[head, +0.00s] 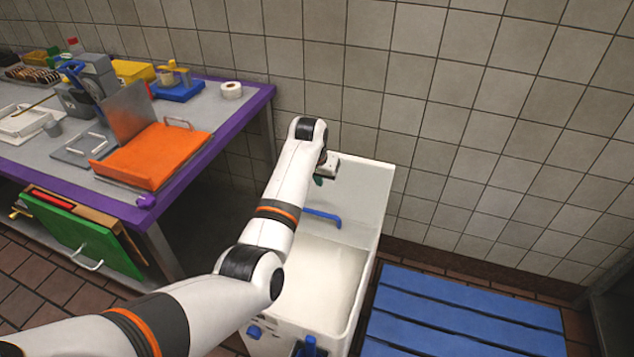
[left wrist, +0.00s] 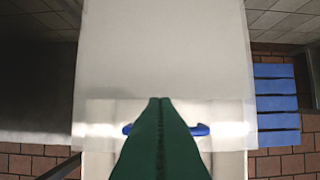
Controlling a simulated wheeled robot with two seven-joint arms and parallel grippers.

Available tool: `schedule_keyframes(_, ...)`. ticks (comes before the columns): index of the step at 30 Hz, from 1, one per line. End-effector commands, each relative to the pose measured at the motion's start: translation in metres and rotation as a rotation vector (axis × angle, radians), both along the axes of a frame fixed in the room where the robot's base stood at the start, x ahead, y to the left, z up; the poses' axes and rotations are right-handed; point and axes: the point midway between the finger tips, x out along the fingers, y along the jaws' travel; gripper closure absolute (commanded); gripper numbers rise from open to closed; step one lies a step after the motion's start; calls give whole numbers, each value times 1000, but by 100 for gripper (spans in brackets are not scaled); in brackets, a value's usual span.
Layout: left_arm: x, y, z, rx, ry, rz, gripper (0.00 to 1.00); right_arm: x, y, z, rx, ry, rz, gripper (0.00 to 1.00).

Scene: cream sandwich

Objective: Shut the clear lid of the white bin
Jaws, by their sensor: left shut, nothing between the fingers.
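The white bin (head: 282,335) stands against the tiled wall, with white contents showing in its front part. Its clear lid (head: 350,205) with a blue handle (head: 322,217) is at the back part of the bin. In the left wrist view the clear lid (left wrist: 230,118) looks wider than the bin, so it seems raised; its exact angle is unclear. My left gripper (head: 320,180) is shut and empty, near the lid beyond the handle in the head view. Its green fingers (left wrist: 160,102) cover the middle of the blue handle (left wrist: 200,130) in the left wrist view; contact cannot be told. My right gripper is out of view.
A purple-edged table (head: 235,130) with an orange board (head: 152,155) and several items stands to the left. A blue slatted platform (head: 460,315) lies on the floor right of the bin. The tiled wall (head: 430,100) is close behind.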

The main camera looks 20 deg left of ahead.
Motion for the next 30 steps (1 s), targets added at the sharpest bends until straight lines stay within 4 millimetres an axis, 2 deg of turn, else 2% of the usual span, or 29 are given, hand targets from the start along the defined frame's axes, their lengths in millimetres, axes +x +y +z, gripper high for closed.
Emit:
schedule_keyframes(6, 13, 0, -37, 0, 2, 0, 100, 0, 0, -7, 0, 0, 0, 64)
schedule_keyframes(16, 26, -1, -71, 0, 0, 1, 100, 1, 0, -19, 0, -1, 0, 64)
schedule_keyframes(18, 18, -1, -67, 0, -1, 1, 100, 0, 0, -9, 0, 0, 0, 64)
schedule_keyframes(30, -11, 1, -74, -1, -1, 2, 100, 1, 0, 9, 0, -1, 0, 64)
